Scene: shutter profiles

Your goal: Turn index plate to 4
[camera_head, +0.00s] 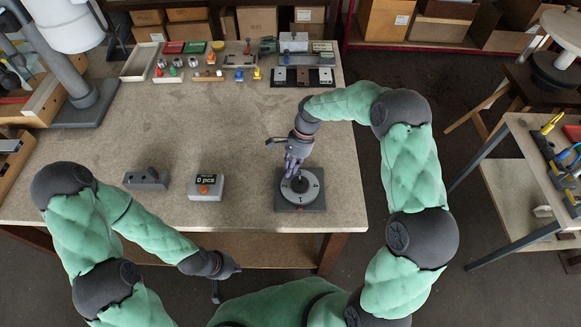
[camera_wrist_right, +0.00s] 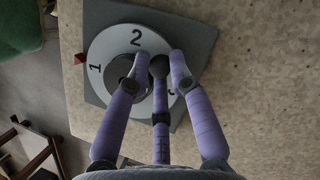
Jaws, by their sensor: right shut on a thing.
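The index plate (camera_head: 312,193) is a light grey disc on a dark square base (camera_head: 285,207) near the table's front right. In the right wrist view the disc (camera_wrist_right: 105,48) shows the numbers 1 and 2; a further mark is partly hidden by my fingers. A small red mark (camera_wrist_right: 80,58) sits at the base's left edge, nearest to the 1. My right gripper (camera_head: 297,177) is over the plate, its fingers shut around the dark central knob (camera_wrist_right: 158,66). My left gripper (camera_head: 228,266) hangs in front of the table's edge, away from the plate; its fingers are unclear.
A "0 pcs" counter box (camera_head: 206,187) and a dark grey block (camera_head: 147,179) stand left of the plate. Small parts, trays (camera_head: 139,62) and a slotted rack (camera_head: 302,77) line the back of the table (camera_head: 150,110). The middle of the table is clear.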

